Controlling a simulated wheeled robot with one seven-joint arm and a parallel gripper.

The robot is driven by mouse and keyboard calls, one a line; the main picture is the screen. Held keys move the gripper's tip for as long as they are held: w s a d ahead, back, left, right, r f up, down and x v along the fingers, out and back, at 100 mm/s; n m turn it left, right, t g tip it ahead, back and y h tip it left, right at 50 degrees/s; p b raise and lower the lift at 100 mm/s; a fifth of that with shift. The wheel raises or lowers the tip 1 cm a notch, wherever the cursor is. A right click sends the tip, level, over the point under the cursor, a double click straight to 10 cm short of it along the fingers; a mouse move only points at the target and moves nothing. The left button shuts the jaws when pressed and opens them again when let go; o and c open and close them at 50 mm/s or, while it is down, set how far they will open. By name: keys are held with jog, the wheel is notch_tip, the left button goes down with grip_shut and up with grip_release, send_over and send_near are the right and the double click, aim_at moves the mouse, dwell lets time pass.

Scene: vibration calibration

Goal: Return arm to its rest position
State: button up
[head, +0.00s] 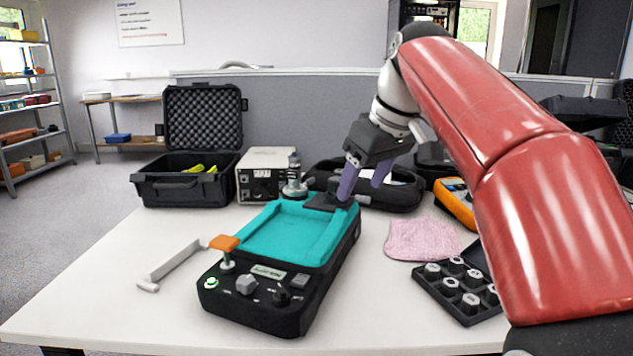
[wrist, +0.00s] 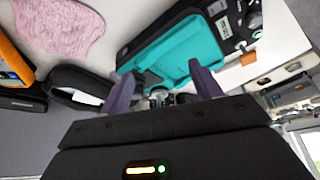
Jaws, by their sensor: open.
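My red arm (head: 500,140) reaches in from the right in the head view. My gripper (head: 366,184) is open over the back right corner of a black device with a teal top (head: 300,232). Its two purple fingers point down, one close to a small dark block (head: 325,201) at the device's back end. I cannot tell whether that finger touches the block. In the wrist view the fingers of my gripper (wrist: 166,92) are spread, and the teal top (wrist: 180,55) lies beyond them. Nothing shows held between them.
A pink cloth (head: 422,239) and a black tray of metal weights (head: 462,284) lie to the right. An orange meter (head: 455,200), a black pouch (head: 398,191), a beige instrument (head: 264,175) and an open black case (head: 187,188) stand behind. The table's (head: 110,300) front left is clear.

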jog(key=s+d+f+m+t+h, duration=0.1)
jog(key=s+d+f+m, duration=0.3)
jog(key=s+f, duration=0.7)
jog(key=s+d+f+m+h, duration=0.2)
jog(key=s+d+f+m, duration=0.1)
jog(key=s+f, duration=0.8)
notch_tip(320, 180, down, 3)
jog(key=shift+d+f+m+t, duration=0.1)
jog(key=shift+d+m+t, duration=0.3)
jog(key=shift+m, duration=0.2)
jog(key=shift+c, duration=0.2)
dwell(0.3)
